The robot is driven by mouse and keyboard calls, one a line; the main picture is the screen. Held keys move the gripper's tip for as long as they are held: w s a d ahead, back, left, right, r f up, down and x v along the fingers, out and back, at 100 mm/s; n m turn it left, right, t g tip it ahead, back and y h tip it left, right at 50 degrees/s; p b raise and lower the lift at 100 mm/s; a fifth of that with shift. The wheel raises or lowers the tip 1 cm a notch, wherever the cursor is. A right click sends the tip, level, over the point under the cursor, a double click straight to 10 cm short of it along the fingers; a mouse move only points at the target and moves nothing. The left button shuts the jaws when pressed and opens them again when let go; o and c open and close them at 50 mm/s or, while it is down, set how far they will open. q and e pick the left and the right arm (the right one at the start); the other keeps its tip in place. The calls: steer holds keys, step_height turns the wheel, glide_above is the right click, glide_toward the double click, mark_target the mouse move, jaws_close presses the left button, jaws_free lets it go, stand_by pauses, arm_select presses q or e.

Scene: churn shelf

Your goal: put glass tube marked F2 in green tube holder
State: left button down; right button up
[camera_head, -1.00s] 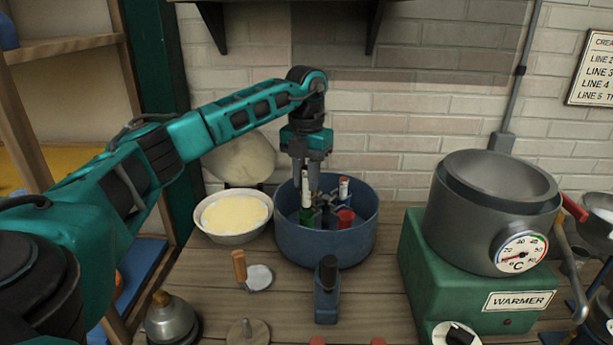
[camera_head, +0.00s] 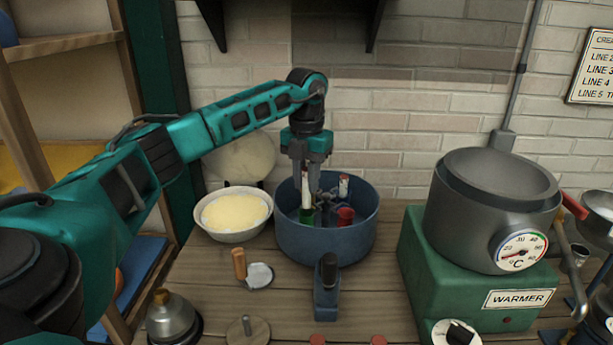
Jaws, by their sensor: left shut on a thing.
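A large blue pot (camera_head: 325,248) stands on the bench. Inside it are a green tube holder (camera_head: 306,215) at the left and a red holder (camera_head: 345,214) at the right. My left gripper (camera_head: 306,190) points straight down into the pot, over the green holder. It is shut on an upright glass tube, mostly hidden by the fingers; its lower end is at the green holder, and I cannot tell how deep it sits. No F2 marking is readable. My right gripper is not in view.
A white bowl of yellow stuff (camera_head: 234,213) stands just left of the pot. A green warmer (camera_head: 430,270) with a grey pot (camera_head: 485,225) stands to the right. A wooden-handled tool (camera_head: 239,264) and a metal flask (camera_head: 172,318) are in front.

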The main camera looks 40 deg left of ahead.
mark_target(306, 169)
arm_select(q)
steer(key=shift+f+b, duration=0.3)
steer(key=shift+f, duration=1.1)
stand_by(0.8)
steer(key=shift+f+b, duration=0.55)
steer(key=shift+f, duration=1.05)
steer(key=c, duration=0.6)
jaws_free()
steer(key=shift+o, duration=0.2)
steer(key=shift+r, duration=0.15)
steer(key=shift+r+p, duration=0.9)
steer(key=shift+r, duration=3.65)
